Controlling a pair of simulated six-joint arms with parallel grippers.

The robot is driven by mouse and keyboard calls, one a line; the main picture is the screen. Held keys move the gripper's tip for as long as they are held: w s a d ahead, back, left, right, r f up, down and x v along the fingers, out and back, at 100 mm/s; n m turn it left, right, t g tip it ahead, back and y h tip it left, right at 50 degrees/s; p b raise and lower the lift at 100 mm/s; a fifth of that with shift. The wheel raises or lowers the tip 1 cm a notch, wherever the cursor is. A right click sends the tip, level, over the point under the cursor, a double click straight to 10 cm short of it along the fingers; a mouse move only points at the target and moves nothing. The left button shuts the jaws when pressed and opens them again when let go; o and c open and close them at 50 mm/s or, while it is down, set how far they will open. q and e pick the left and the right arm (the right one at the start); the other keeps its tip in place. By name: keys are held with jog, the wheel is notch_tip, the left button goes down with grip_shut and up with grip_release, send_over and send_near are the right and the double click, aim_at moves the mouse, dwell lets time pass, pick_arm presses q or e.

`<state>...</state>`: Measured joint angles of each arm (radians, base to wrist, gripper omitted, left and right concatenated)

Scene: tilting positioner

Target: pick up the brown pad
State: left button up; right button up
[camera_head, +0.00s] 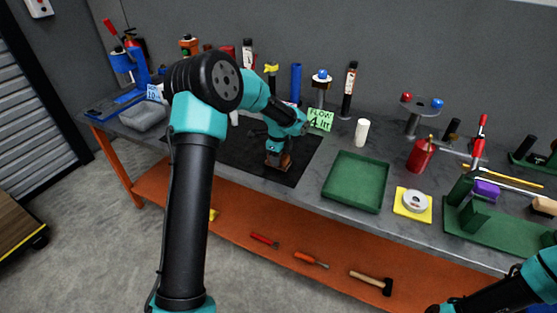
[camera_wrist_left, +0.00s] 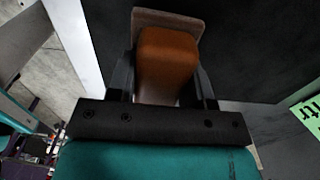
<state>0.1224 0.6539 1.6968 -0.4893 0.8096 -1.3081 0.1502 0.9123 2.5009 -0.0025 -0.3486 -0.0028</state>
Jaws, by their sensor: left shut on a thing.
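The brown pad (camera_wrist_left: 168,65) shows in the left wrist view as an orange-brown block on a wider, flat brown base. My left gripper (camera_wrist_left: 165,82) is shut on it, with one black finger on each side of the block. In the head view my left gripper (camera_head: 279,153) points down over the black mat (camera_head: 236,150), and the pad (camera_head: 278,163) shows under it, partly hidden by the fingers. I cannot tell whether the pad's base touches the mat.
A green tray (camera_head: 356,182) and a yellow pad with a white roll (camera_head: 413,203) lie to the right. A green sign (camera_head: 320,119), a white cylinder (camera_head: 362,132) and several upright tools stand behind. A grey sponge-like block (camera_head: 144,117) lies to the left.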

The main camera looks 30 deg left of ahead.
pick_arm(q)
jog(key=shift+r, duration=0.6)
jog(key=shift+s+d+r, duration=0.2)
jog(key=shift+s+r, duration=0.15)
jog(key=shift+r, duration=0.2)
jog(key=s+d+r, duration=0.1)
jog(key=s+d, duration=0.7)
jog(key=s, duration=0.5)
jog(key=shift+r, duration=0.2)
jog(key=o, duration=0.3)
jog(key=shift+c, duration=1)
jog(key=shift+w, duration=0.1)
